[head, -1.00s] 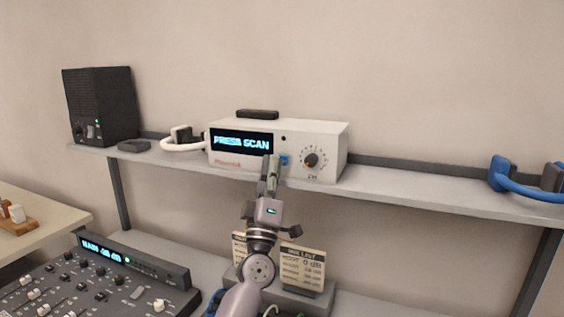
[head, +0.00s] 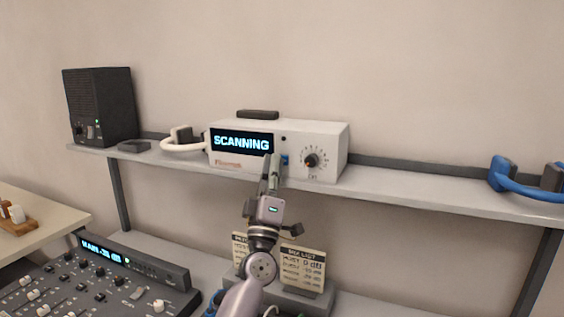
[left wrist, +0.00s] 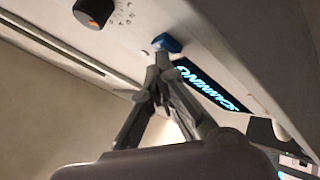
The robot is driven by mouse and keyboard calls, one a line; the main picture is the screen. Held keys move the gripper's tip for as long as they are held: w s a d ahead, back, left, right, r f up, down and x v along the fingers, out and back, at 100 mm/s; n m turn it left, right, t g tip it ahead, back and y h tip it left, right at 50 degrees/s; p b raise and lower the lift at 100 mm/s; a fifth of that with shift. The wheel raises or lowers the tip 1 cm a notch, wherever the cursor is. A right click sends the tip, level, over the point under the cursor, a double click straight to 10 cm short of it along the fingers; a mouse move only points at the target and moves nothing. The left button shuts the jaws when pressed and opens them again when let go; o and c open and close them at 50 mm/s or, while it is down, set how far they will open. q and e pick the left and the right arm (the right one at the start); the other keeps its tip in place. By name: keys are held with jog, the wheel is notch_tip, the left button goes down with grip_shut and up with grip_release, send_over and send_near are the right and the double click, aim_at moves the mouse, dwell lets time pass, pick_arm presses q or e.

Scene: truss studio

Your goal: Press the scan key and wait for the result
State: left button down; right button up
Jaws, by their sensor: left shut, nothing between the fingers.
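The white radio unit (head: 328,140) stands on the shelf. Its display (head: 241,142) reads "SCANNING" in the head view. The blue scan key (head: 285,160) is on its front, to the right of the display and left of the round dial (head: 311,160). My left gripper (head: 270,160) is shut and empty, with its tips just left of the blue key in the head view. In the left wrist view the shut fingertips (left wrist: 160,58) are very close to the blue key (left wrist: 167,42); I cannot tell whether they touch. My right gripper is out of view.
On the shelf (head: 420,192) are a black speaker (head: 100,105), white headphones (head: 180,142) and blue headphones (head: 520,185). Below are a mixing console (head: 95,285) and a card stand with mix list (head: 303,267). The wall above is clear.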

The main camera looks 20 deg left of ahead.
pick_arm(q)
jog(key=shift+s+p, duration=0.5)
jog(key=shift+s, duration=0.3)
jog(key=shift+d, duration=0.1)
jog(key=s+p, duration=0.2)
jog(key=s, duration=0.3)
jog(key=shift+d+p, duration=0.1)
jog(key=shift+p, duration=0.2)
jog(key=shift+f, duration=0.1)
dwell(0.5)
